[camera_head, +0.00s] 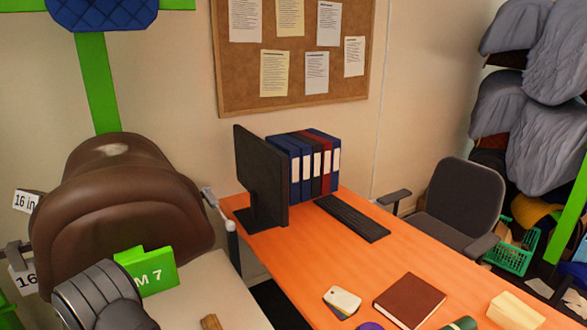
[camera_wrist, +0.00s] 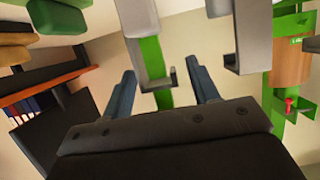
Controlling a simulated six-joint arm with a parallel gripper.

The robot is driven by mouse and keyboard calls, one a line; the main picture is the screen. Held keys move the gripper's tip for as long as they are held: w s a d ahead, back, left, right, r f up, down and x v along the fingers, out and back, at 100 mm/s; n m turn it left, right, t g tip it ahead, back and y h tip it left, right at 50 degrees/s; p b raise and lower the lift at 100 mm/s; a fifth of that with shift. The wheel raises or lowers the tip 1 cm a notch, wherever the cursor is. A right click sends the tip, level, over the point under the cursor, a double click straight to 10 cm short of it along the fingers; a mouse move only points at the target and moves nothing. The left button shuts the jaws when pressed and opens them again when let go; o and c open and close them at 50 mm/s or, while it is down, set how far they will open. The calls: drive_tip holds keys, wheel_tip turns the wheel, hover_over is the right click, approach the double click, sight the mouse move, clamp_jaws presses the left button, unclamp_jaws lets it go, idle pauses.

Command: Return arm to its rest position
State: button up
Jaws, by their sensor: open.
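My gripper (camera_wrist: 164,84) shows in the wrist view with its two blue-grey fingers spread apart. Nothing is held between them. A green upright strip (camera_wrist: 151,58) and a grey metal bracket (camera_wrist: 138,22) lie beyond the fingers; I cannot tell how far off. The gripper cannot be made out in the head view. A brown leather saddle (camera_head: 125,195) stands at the left of the head view, with a green card marked "M 7" (camera_head: 150,272) in front of it.
An orange desk (camera_head: 300,265) holds a monitor (camera_head: 258,175), binders (camera_head: 312,165), a keyboard (camera_head: 352,217) and a brown book (camera_head: 409,299). An office chair (camera_head: 465,200) stands behind it. More grey brackets (camera_wrist: 243,35) hang at the upper right of the wrist view.

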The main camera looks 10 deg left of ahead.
drive_tip(key=v, duration=1)
drive_tip(key=x, duration=1.2)
drive_tip(key=shift+w, duration=0.15)
drive_tip(key=r, duration=0.4)
drive_tip(key=shift+w+d+r, duration=0.1)
drive_tip(key=shift+d+r, duration=0.15)
drive_tip(key=shift+r, duration=0.15)
drive_tip(key=w+d+r+m+t+h, duration=0.1)
drive_tip(key=w+d+r+m+h, duration=0.1)
drive_tip(key=w+d+r, duration=0.55)
drive_tip(key=w+d+r+m+t+h, duration=0.25)
drive_tip(key=w+d, duration=0.65)
drive_tip(key=d, duration=0.5)
drive_tip(key=w+d+r+m+h, duration=0.3)
drive_tip(key=w+d, duration=0.1)
drive_tip(key=d, duration=1)
drive_tip(key=w+d+r+m+h, duration=0.2)
drive_tip(key=w+d+r+h, duration=0.1)
drive_tip(key=d, duration=1.1)
drive_tip(key=w+d+r+m+h, duration=0.2)
drive_tip(key=w+d+m+h, duration=0.1)
drive_tip(key=d, duration=1.1)
drive_tip(key=shift+w+r+m+h, duration=0.4)
drive_tip(key=shift+w+h, duration=0.25)
drive_tip(key=shift+w, duration=0.35)
drive_tip(key=shift+a, duration=0.1)
